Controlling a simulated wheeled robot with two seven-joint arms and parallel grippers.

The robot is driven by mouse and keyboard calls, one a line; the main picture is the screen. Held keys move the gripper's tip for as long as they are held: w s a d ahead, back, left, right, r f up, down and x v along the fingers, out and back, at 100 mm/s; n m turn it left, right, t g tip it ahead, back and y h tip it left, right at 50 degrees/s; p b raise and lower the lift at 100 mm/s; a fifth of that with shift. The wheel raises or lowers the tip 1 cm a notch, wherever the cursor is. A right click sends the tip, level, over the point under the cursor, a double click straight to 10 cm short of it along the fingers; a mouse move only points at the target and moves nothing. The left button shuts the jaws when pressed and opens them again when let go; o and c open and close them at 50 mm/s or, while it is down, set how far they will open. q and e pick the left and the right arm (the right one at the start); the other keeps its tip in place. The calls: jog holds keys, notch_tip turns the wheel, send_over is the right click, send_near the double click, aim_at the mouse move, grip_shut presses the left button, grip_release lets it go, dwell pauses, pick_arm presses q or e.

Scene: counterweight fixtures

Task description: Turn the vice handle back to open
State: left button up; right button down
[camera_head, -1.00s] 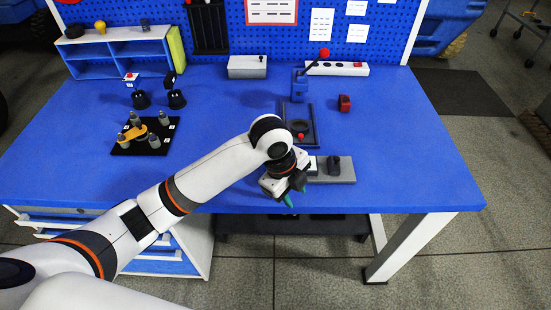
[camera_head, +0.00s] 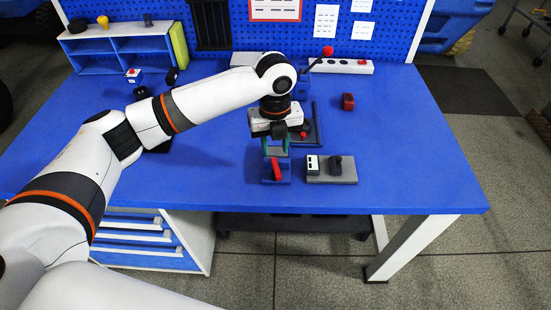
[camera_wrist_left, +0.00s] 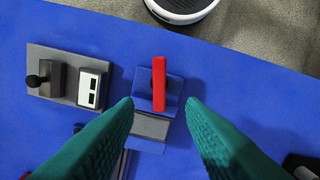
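The vice is a small blue block (camera_head: 284,179) near the table's front edge, with a red bar handle (camera_head: 277,168) on top. In the left wrist view the vice (camera_wrist_left: 176,90) shows its red handle (camera_wrist_left: 159,84) lying lengthwise up the picture, with a grey strip across the block below it. My left gripper (camera_head: 275,148) is just behind and above the vice. In the wrist view its two teal fingers (camera_wrist_left: 160,104) are spread apart on either side of the handle's lower end, with nothing held between them. I cannot tell their exact height above the handle. My right gripper is not in view.
A grey plate (camera_head: 340,179) with a black knob and a white switch stands right of the vice. Behind my gripper is a dark tray (camera_head: 319,128) with a red knob. A red block (camera_head: 347,102) lies further right. The right side of the table is clear.

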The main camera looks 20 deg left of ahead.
aim_at(275, 164)
pick_arm(q)
notch_tip(275, 164, down, 6)
jog(key=shift+f, duration=0.1)
jog(key=shift+c, duration=0.4)
grip_shut()
